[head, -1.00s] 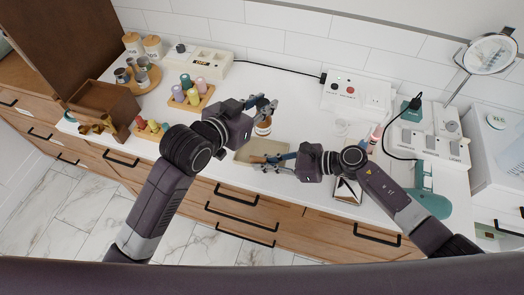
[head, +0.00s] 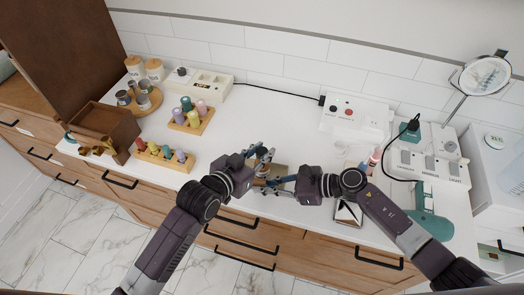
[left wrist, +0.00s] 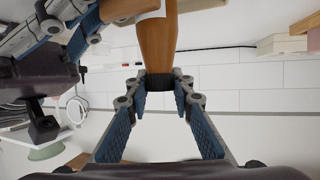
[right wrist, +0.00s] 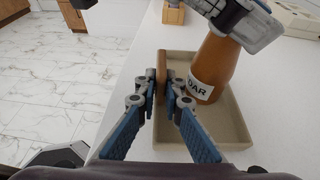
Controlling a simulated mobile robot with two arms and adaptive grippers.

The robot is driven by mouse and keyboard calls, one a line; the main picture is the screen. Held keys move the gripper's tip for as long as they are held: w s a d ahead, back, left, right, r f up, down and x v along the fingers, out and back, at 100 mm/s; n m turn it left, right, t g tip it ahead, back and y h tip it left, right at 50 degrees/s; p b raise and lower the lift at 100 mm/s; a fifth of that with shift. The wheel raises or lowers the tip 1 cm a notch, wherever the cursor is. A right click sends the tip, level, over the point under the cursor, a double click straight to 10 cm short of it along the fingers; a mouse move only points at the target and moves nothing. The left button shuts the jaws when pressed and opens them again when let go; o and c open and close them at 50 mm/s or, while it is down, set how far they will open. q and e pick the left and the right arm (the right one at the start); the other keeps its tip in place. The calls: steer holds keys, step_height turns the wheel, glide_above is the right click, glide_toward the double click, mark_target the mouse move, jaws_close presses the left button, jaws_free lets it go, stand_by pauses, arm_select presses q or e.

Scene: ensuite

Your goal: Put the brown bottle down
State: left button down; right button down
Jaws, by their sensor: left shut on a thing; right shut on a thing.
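My left gripper (head: 262,158) is shut on the dark neck of the brown bottle (left wrist: 157,45). In the right wrist view the bottle (right wrist: 212,68) shows a white label reading "DAR". Its base is inside the outline of the beige tray (right wrist: 235,132); I cannot tell whether it touches the tray floor. My right gripper (right wrist: 160,88) is shut on a slim brown piece (right wrist: 162,66) at the tray's left side, beside the bottle. In the head view the grippers hide most of the bottle and tray.
A wooden rack of coloured pegs (head: 165,156) and another rack (head: 191,119) stand left on the white counter (head: 270,110). A brown box (head: 107,128) is farther left. The counter behind the grippers is clear.

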arm_select(q)
steer(key=c, duration=1.7)
jaws_free()
steer(key=shift+f, duration=0.1)
steer(key=v, duration=1.2)
